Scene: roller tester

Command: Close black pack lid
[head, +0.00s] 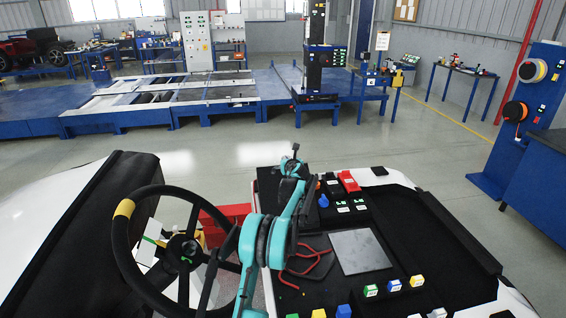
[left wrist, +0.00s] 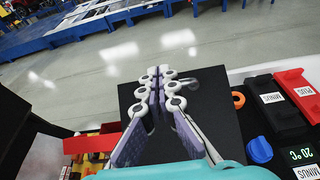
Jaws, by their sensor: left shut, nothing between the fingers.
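A flat black panel (left wrist: 218,85), which looks like the black pack lid, stands behind my fingers in the left wrist view. In the head view it shows as a dark panel (head: 268,182) beside my teal left arm. Whether it is fully raised I cannot tell. My left gripper (head: 295,148) is shut and empty, its fingertips (left wrist: 158,73) together in front of the panel's upper part. Contact cannot be made out. Right of the panel are a red PLUS block (left wrist: 298,90), a black MINUS block (left wrist: 272,100) and a blue knob (left wrist: 259,150). My right gripper is not in view.
A steering wheel (head: 120,232) stands left of my arm. A red box (head: 226,215) sits behind it. A grey plate (head: 360,251), red cable (head: 312,270) and several coloured small blocks (head: 371,290) lie on the black deck. Open floor lies beyond.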

